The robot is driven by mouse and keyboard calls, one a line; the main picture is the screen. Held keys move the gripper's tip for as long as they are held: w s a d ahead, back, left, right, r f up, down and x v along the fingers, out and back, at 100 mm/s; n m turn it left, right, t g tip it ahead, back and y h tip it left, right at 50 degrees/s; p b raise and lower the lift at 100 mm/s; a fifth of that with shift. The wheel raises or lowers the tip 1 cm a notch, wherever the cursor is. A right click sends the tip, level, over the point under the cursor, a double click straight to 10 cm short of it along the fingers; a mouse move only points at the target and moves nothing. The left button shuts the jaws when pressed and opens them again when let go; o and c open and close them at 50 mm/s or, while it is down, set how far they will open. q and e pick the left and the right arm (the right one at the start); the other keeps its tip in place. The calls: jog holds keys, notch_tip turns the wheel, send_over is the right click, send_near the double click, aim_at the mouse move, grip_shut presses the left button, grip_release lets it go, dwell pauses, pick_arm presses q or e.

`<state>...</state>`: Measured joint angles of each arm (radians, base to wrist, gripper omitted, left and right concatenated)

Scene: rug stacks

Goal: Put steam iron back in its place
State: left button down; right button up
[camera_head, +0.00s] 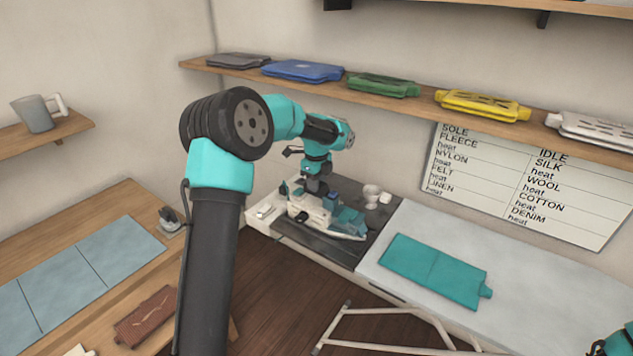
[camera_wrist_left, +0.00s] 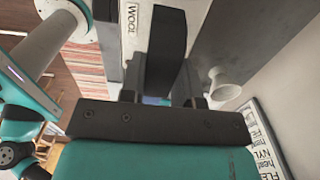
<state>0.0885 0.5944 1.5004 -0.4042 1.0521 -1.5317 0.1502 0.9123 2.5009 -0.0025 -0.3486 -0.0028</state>
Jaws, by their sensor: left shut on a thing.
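My left gripper (camera_head: 316,188) points down over the dark board at the back of the bench. It is shut on the steam iron (camera_head: 346,224), a teal and white body with a pale sole. In the left wrist view a black bar, which looks like its handle (camera_wrist_left: 165,50), stands between the fingers. The gripper hides part of the iron, and I cannot tell whether the sole touches the board. My right gripper is out of view; only a bit of that arm shows at the lower right corner.
A teal pad (camera_head: 435,270) lies on the pale board to the right. Small white cups (camera_head: 372,193) stand behind the iron. Coloured plates, such as a yellow one (camera_head: 482,105), line the shelf (camera_head: 400,97) above. A chart (camera_head: 525,185) hangs below it.

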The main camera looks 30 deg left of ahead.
pick_arm(q)
jog(key=shift+f, duration=0.15)
jog(key=c, duration=0.8)
grip_release()
jog(key=shift+f, duration=0.15)
notch_tip(320, 180, up, 18)
jog(key=shift+f, duration=0.2)
